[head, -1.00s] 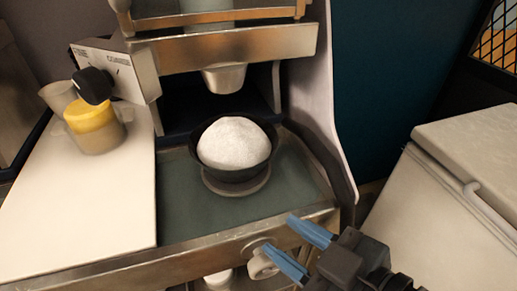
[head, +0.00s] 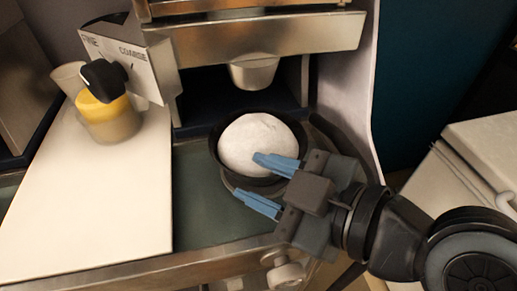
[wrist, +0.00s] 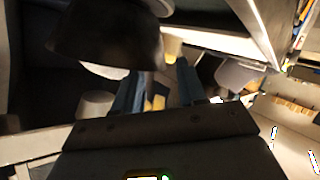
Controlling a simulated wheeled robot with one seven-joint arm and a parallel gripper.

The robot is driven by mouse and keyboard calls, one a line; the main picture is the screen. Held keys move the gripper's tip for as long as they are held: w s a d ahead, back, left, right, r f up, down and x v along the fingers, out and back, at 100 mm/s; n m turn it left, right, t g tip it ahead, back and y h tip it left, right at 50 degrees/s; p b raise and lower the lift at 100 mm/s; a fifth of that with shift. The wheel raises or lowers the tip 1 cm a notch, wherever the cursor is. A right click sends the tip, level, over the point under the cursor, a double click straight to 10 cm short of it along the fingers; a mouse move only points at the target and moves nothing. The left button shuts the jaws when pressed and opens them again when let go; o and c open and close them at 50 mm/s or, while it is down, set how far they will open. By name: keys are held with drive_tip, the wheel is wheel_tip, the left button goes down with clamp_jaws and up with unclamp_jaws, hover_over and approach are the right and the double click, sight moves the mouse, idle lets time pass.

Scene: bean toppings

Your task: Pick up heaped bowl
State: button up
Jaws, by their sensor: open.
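The heaped bowl (head: 231,177) is dark and round, filled with a smooth white mound (head: 248,138) that rises above its rim. It stands upright on a round base under the metal spout. My gripper (head: 248,175) is open, with its blue fingers pointing left at the bowl's front right side. In the head view the upper finger overlaps the white mound and the lower finger lies in front of the bowl. Contact cannot be told. A dark curved shape, apparently the bowl (wrist: 105,35), fills the upper left of the wrist view, near the blue fingers.
The metal spout (head: 254,74) hangs close above the mound. A dispenser side wall (head: 345,70) stands to the right. A white board (head: 95,205) and a yellow-topped jar (head: 108,118) are at the left. A knob (head: 286,273) juts from the front edge.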

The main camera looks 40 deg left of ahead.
sight(224, 165)
drive_tip(key=p+x, duration=0.1)
drive_tip(key=x, duration=0.4)
drive_tip(key=shift+a+r, duration=0.15)
clamp_jaws()
idle(0.4)
